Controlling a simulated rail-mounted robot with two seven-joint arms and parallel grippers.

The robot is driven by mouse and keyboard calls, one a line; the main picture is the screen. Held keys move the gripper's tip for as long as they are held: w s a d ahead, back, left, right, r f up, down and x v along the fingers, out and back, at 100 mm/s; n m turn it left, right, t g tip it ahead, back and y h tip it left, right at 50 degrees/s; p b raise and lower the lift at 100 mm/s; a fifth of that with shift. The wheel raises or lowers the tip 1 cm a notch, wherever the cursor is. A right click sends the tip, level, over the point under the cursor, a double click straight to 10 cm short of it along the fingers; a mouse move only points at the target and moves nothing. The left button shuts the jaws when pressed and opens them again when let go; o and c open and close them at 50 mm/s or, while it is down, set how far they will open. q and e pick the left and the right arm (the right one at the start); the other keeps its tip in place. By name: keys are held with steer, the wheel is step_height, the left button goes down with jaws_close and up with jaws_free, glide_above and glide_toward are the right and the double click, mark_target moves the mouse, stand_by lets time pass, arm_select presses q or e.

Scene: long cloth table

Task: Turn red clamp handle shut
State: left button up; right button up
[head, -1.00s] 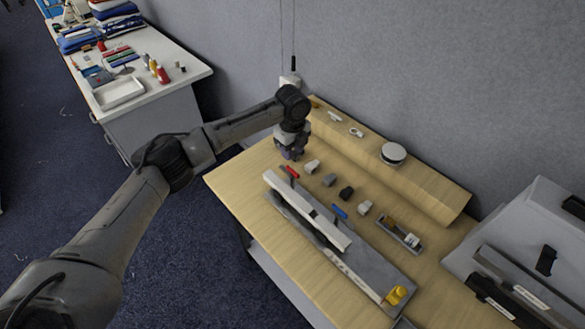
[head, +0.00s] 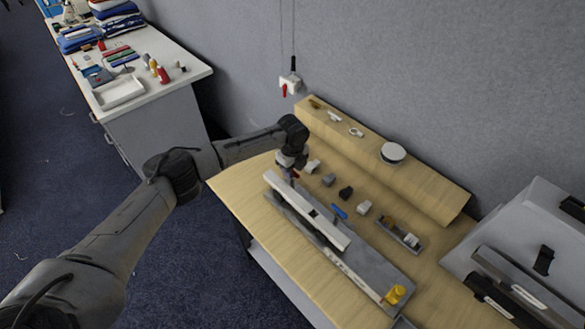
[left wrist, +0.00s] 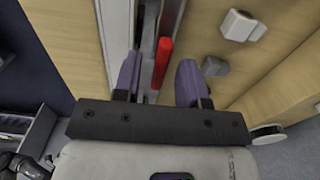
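The red clamp handle (left wrist: 162,62) shows in the left wrist view as a long red bar, running up between my left gripper's fingers. In the head view it is mostly hidden by that gripper. My left gripper (left wrist: 158,80) is open, with one finger on each side of the handle and visible gaps to both. In the head view the left gripper (head: 290,173) is low over the far left end of the long pale bar (head: 325,226). A blue handle (head: 339,211) lies farther along the bar. My right gripper is not in view.
Several small grey, white and black blocks, one black (head: 346,193), stand behind the bar. A small tray (head: 402,236) and a yellow part (head: 396,294) are at right. A white tool with a red trigger (head: 290,85) hangs above the table's back left.

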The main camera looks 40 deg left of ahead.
arm_select(q)
steer(key=shift+c, duration=0.4)
jaws_close()
